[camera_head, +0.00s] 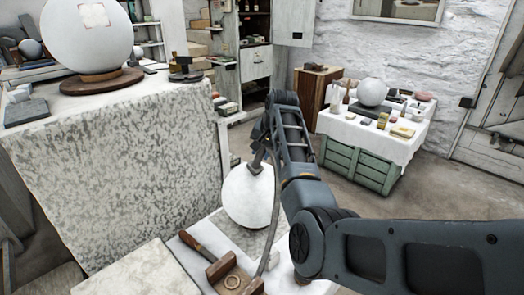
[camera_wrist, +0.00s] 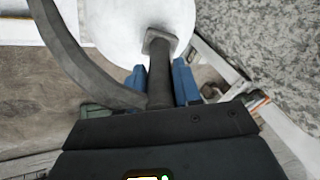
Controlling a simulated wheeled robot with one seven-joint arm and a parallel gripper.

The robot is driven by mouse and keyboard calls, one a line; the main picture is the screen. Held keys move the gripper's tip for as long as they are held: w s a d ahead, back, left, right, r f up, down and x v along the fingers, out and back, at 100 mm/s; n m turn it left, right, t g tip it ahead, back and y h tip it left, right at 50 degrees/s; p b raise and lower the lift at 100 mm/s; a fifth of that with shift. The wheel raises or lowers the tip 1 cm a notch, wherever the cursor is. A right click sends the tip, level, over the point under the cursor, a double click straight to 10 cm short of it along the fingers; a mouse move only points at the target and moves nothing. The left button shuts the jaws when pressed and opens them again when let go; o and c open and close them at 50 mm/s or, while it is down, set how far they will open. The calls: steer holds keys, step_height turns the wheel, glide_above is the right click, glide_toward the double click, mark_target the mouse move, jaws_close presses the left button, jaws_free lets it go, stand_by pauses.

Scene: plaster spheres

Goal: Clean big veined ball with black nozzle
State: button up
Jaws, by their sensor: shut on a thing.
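My gripper (camera_head: 262,150) is above a white ball (camera_head: 247,198) on the low cloth-covered stand. In the wrist view, its blue fingers (camera_wrist: 160,82) are shut on the black nozzle (camera_wrist: 160,75). The nozzle's flared square head (camera_wrist: 158,42) overlaps the ball (camera_wrist: 115,22); I cannot tell whether they touch. A grey hose (camera_wrist: 75,58) curves away from the nozzle. Veins do not show clearly on this ball. Another big white ball (camera_head: 87,40), with a faint reddish square mark, stands on a round wooden base (camera_head: 100,82) at upper left.
A wooden holder (camera_head: 235,284) and a wood-handled tool (camera_head: 198,246) lie before the near ball. The speckled block (camera_head: 110,150) rises at left. A green cabinet (camera_head: 357,170) at back right bears a grey ball (camera_head: 371,92) and small items. Open floor lies between.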

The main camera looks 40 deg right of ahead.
steer(key=shift+s+r, duration=0.1)
steer(key=shift+s+p, duration=0.3)
steer(key=shift+p, duration=0.35)
steer(key=shift+s, duration=0.15)
steer(key=shift+s+p, duration=0.15)
steer(key=shift+p, duration=0.25)
steer(key=shift+f, duration=0.35)
